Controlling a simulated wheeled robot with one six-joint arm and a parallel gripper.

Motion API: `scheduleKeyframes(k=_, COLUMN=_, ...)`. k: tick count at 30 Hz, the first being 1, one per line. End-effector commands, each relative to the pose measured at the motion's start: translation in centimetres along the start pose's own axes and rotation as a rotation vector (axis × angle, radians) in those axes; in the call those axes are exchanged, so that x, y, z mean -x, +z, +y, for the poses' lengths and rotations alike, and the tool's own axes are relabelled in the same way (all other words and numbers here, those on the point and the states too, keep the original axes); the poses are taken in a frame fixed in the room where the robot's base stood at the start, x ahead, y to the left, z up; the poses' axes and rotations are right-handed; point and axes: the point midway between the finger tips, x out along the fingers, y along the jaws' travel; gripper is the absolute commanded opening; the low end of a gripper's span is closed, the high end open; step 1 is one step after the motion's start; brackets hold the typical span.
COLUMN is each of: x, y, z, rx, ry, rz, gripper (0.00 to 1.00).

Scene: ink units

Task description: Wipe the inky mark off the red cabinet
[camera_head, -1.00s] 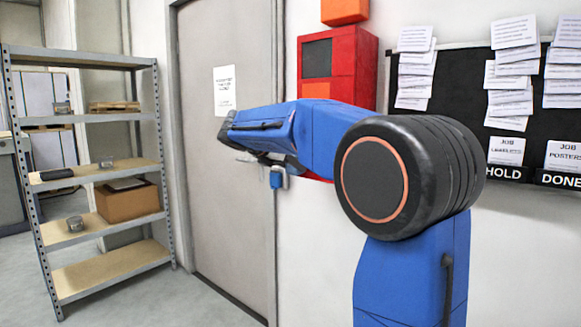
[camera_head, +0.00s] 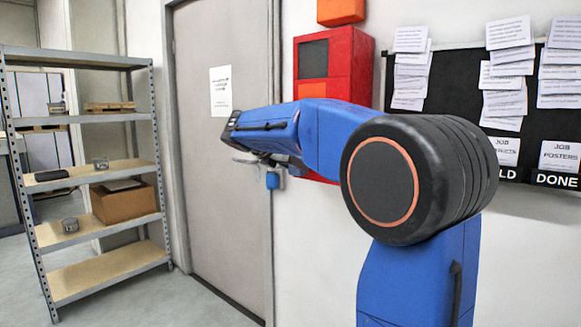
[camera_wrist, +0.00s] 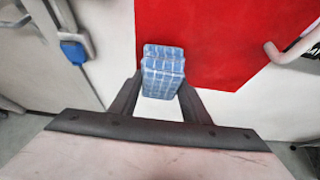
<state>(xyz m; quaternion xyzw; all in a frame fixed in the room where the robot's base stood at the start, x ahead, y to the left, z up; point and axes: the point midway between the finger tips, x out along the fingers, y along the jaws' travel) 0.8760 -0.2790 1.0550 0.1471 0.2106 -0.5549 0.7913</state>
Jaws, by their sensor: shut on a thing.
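The red cabinet (camera_head: 351,53) hangs on the wall in the head view, with a dark window and an orange panel on its front. My arm hides part of its lower portion. Its red surface also fills the upper right of the wrist view (camera_wrist: 225,40). My gripper (camera_wrist: 161,88) is shut on a blue checked cloth-like pad (camera_wrist: 163,68), which overlaps the cabinet's lower left edge in the wrist view. I cannot tell whether the pad touches the cabinet. No inky mark shows in either view.
A grey door (camera_head: 222,170) with a blue-tagged handle (camera_head: 272,180) stands left of the cabinet. A metal shelf (camera_head: 95,225) stands further left. A black board (camera_head: 440,130) with papers hangs at the right. A curved handle (camera_wrist: 292,48) shows at the wrist view's right.

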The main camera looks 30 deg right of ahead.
Motion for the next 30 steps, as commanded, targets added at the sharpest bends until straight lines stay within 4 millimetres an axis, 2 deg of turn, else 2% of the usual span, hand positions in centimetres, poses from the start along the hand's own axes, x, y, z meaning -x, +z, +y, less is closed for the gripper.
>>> scheduleKeyframes(k=7, x=0.1, y=0.0, z=-1.8, rx=0.000, ry=0.000, rz=0.000, gripper=0.25)
scheduleKeyframes(k=14, x=-0.2, y=0.1, z=-2.1, rx=0.000, ry=-0.001, rz=0.000, gripper=0.25)
scheduleKeyframes(k=20, x=-0.2, y=0.1, z=-1.4, rx=0.001, ry=0.001, rz=-0.001, gripper=0.25)
scheduleKeyframes(k=30, x=-0.1, y=0.1, z=1.1, rx=0.001, ry=0.000, rz=-0.001, gripper=0.25)
